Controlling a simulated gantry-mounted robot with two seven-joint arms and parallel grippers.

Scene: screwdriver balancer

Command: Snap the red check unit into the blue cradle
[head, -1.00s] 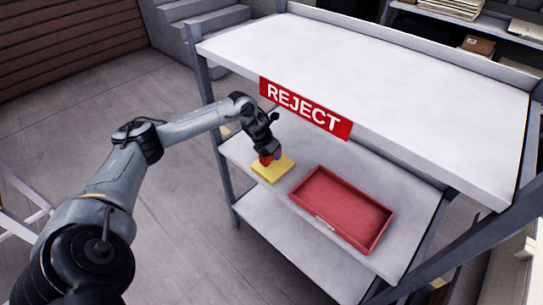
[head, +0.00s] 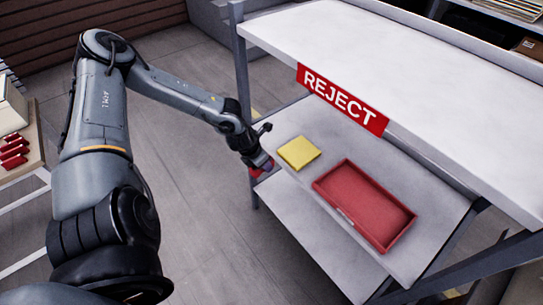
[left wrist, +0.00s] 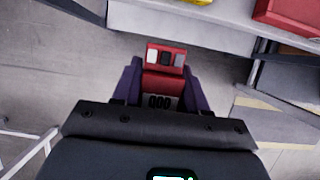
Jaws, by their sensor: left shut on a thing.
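My left gripper (head: 262,166) is shut on the red check unit (head: 256,172) and holds it off the left edge of the middle shelf. In the left wrist view the red check unit (left wrist: 165,82) sits between the two purple fingers of my left gripper (left wrist: 160,92), with a small grey-and-dark panel at its far end and dark figures on its near face. The blue cradle is not in view. My right gripper is not in view.
A shelf rack with a red REJECT sign (head: 342,98) stands at the right. Its middle shelf (head: 425,190) bears a yellow block (head: 299,153) and a red tray (head: 366,241). Several red pieces (head: 14,150) lie on a table at the far left. Open floor lies between.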

